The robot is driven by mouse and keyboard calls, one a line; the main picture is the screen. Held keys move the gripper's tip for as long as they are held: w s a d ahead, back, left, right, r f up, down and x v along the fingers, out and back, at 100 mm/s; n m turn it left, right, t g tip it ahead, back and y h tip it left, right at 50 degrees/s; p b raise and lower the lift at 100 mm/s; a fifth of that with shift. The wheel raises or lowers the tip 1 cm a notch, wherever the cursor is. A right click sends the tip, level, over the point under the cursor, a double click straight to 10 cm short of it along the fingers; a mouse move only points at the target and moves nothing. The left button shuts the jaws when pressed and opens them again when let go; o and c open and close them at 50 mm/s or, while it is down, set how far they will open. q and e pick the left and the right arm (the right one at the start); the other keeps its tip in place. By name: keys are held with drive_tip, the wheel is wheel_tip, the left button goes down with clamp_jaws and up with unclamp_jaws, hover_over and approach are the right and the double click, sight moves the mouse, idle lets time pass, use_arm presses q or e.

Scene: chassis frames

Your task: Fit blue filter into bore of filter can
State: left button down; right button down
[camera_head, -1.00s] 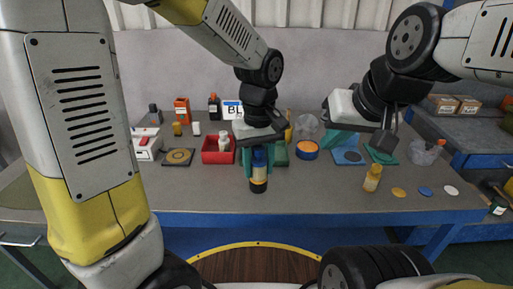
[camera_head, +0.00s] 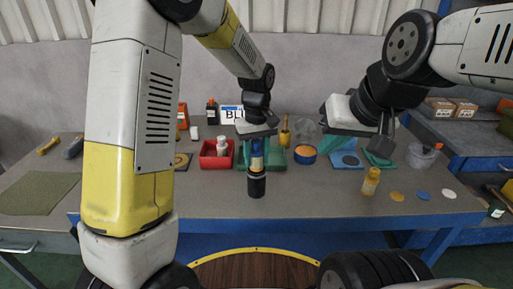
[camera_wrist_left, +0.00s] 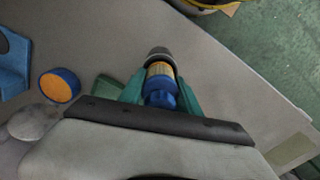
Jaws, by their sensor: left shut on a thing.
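The blue filter (camera_head: 257,152) has a blue end and a pale yellow band. My left gripper (camera_head: 257,158) is shut on it and holds it upright, blue end up. A black cylinder, which looks like the filter can (camera_head: 256,186), is directly below the filter, in line with it. In the left wrist view the filter (camera_wrist_left: 160,88) lies between the green fingers with the dark can (camera_wrist_left: 158,53) beyond it. How deep the filter sits in the bore is hidden. My right gripper (camera_head: 356,149) is open and empty over the table's right part.
A red bin (camera_head: 216,162) with a white bottle stands left of the filter. An orange-topped blue round part (camera_head: 305,154) is to its right. The table's front left is mostly clear.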

use_arm(q)
drive_tip(key=shift+f, duration=0.55)
drive_tip(key=c, duration=0.9)
unclamp_jaws()
drive_tip(key=shift+o, duration=0.2)
wheel_tip(320, 180, up, 13)
drive_tip(key=shift+f, duration=0.1)
drive_tip(key=s+a+r+m+t+h, duration=0.2)
drive_tip(key=s+a+r, duration=0.4)
drive_tip(key=s+a, duration=0.2)
drive_tip(key=s+a+m+t, duration=0.2)
drive_tip(key=s+a+t, duration=0.2)
drive_tip(key=s, duration=0.7)
drive_tip(key=shift+s+a+f, duration=0.3)
drive_tip(key=shift+a, duration=0.8)
